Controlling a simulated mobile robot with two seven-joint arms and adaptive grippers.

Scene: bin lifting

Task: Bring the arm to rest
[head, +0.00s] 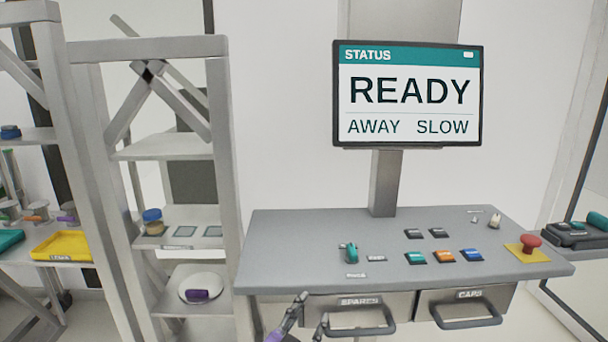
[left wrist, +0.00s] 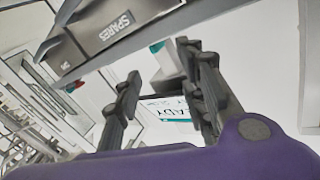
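My left gripper (head: 314,308) shows at the bottom of the head view, just in front of and below the console's front edge, left of the SPARES drawer handle. In the left wrist view its two dark fingers (left wrist: 158,62) stand apart with nothing between them, so it is open and empty. The SPARES drawer (head: 347,301) is closed under the console; its front (left wrist: 112,22) is close to the gripper in the left wrist view. The purple part of my left arm shows at the bottom of both views. My right gripper is out of view.
The grey console (head: 300,240) carries several buttons, a teal switch (head: 351,252) and a red mushroom button (head: 530,242). The CAPS drawer (head: 466,303) is closed. A screen (head: 408,95) reads READY, AWAY, SLOW. A shelf rack (head: 225,150) stands at left, with a yellow tray (head: 60,246) farther left.

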